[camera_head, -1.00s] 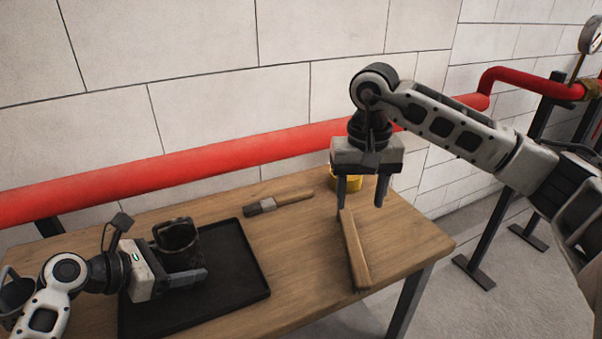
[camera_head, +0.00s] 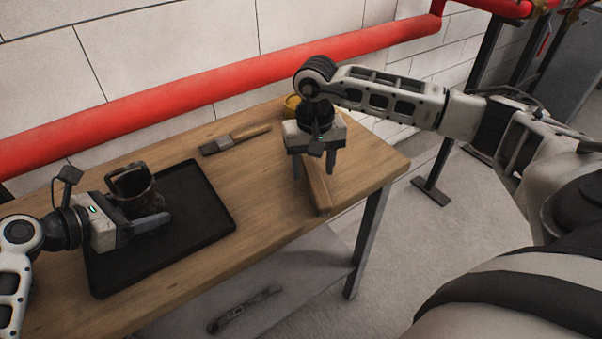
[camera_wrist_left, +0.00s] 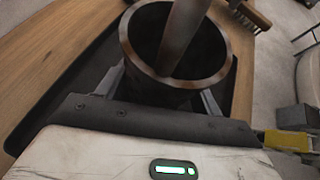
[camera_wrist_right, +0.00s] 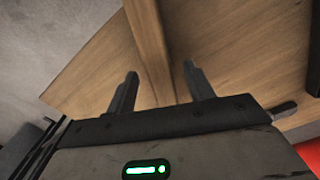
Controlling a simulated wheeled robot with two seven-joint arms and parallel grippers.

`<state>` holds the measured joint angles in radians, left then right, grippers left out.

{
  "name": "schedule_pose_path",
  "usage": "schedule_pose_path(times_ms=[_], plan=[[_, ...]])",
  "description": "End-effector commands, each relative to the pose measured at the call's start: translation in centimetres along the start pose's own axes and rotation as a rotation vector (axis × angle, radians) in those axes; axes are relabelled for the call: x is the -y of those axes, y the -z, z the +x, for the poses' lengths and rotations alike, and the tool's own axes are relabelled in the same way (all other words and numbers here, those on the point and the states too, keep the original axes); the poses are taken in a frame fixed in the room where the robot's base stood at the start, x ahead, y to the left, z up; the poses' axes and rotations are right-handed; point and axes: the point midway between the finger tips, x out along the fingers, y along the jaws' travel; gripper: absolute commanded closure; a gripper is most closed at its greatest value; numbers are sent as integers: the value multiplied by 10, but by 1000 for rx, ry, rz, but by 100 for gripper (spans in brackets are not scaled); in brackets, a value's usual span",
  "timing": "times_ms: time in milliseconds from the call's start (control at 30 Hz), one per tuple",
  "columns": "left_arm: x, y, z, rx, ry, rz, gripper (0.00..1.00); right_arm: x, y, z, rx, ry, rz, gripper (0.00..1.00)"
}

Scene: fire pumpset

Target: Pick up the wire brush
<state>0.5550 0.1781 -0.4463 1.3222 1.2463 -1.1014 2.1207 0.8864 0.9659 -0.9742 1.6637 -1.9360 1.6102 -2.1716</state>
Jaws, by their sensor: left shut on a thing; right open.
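The wire brush (camera_head: 318,192), a long wooden-handled piece, lies near the table's right end. My right gripper (camera_head: 312,174) is open above it, pointing down, with one finger on each side of it in the head view. In the right wrist view the brush's wooden handle (camera_wrist_right: 148,35) runs between the open fingers, and no contact shows. Some of its bristles show at the top right of the left wrist view (camera_wrist_left: 250,17). My left gripper (camera_head: 150,217) is shut on a dark metal mug (camera_head: 135,190) over the black tray.
The black tray (camera_head: 205,215) takes up the table's left part. A flat paintbrush (camera_head: 235,140) lies near the back, and a yellow item (camera_head: 292,106) stands behind my right gripper. A red pipe (camera_head: 200,85) runs along the wall. A dark tool (camera_head: 245,310) lies below the table.

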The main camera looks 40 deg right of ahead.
Motion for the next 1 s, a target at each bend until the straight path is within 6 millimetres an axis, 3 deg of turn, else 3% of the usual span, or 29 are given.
schedule_pose_path(times_ms=[1000], plan=[[0, -1, 0, 1, -1, 1, 50, 0, 0, 8, -1, 0, 0, 47]])
